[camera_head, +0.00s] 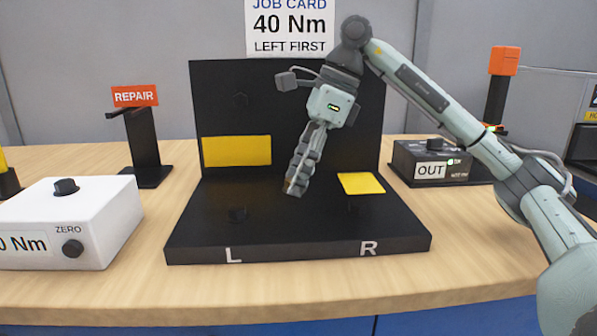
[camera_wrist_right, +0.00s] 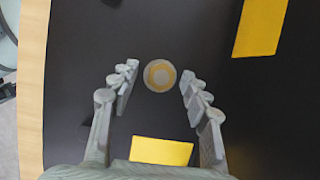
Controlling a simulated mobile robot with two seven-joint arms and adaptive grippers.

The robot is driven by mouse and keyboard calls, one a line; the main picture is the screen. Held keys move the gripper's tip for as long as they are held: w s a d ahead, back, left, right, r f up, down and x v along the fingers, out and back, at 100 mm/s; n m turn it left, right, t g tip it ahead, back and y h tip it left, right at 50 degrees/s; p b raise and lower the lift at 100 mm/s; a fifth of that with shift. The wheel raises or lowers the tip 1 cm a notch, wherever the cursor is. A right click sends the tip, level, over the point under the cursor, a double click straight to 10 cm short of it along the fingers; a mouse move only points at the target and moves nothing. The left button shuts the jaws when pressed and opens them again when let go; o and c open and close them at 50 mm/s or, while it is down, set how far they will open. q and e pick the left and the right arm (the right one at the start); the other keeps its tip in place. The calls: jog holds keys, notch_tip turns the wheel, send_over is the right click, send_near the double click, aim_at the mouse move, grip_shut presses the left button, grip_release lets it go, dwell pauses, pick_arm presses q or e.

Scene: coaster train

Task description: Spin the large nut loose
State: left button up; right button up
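In the wrist view a round grey disc with a gold-coloured ring (camera_wrist_right: 160,75) shows between the fingertips of my right gripper (camera_wrist_right: 156,72). Gaps show beside it, so the fingers look open around it. I cannot tell whether it is the large nut. In the head view my right gripper (camera_head: 293,188) points down over the middle of the black fixture (camera_head: 300,240), with a small brownish patch at its tips. My left gripper is not in view.
A yellow panel (camera_head: 236,151) is on the fixture's upright back and a yellow pad (camera_head: 361,184) is right of the gripper. A white ZERO box (camera_head: 110,215) and REPAIR stand (camera_head: 146,145) are left; the OUT box (camera_head: 430,170) is right. The front table strip is clear.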

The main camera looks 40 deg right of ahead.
jog(key=shift+r, duration=0.1)
jog(key=v, duration=1.2)
